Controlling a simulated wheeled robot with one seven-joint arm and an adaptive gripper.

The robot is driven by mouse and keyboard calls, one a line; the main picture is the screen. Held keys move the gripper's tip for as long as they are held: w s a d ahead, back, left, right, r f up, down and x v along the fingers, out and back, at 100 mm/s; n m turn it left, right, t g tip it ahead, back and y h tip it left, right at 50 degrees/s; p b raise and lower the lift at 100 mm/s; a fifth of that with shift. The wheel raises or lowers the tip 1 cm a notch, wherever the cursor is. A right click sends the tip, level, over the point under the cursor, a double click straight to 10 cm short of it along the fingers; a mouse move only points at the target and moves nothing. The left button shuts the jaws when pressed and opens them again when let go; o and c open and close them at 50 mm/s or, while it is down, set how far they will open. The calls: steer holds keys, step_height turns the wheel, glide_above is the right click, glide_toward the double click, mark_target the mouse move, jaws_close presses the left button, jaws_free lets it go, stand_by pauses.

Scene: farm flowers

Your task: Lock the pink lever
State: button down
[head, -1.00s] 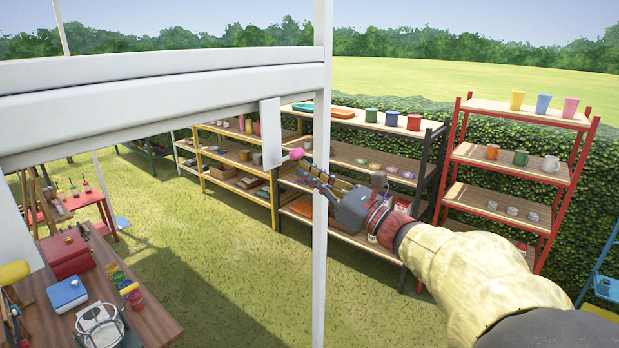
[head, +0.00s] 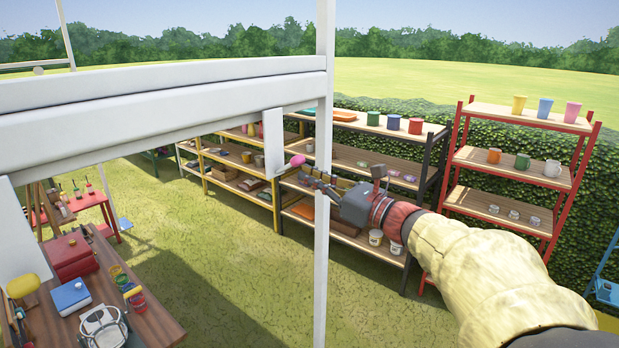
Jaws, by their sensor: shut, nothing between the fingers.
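My gripper (head: 304,178) reaches in from the right across the post. Its fingers are shut and empty, with the tips just below the knob. I cannot tell whether they touch it. The rest of the lever and its mount are too small or hidden to make out.
The white post (head: 321,270) and white beam (head: 160,92) stand close to my gripper. Behind are shelves with cups and pots, including a red rack (head: 516,165). A wooden table (head: 155,323) with a red box (head: 72,258) is at lower left. Grass between is clear.

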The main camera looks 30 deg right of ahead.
mark_target(301, 159)
steer(key=shift+w+a+r+p, duration=0.1)
steer(key=shift+w+r+p, duration=0.05)
steer(key=shift+r+p, duration=0.65)
steer(key=shift+w+r+p, duration=0.15)
steer(key=shift+r+p, duration=0.4)
steer(key=shift+r, duration=0.3)
steer(key=shift+w+a+r+g+h+p, duration=0.1)
steer(key=shift+w+r+g+h+p, duration=0.25)
steer(key=shift+g+p, duration=0.3)
steer(key=shift+a+r, duration=0.1)
steer(key=shift+r, duration=0.15)
steer(key=shift+w+r, duration=0.35)
steer(key=shift+w, duration=0.15)
steer(key=shift+w+a+r, duration=0.35)
steer(key=shift+w+r, duration=0.3)
steer(key=shift+r, duration=0.05)
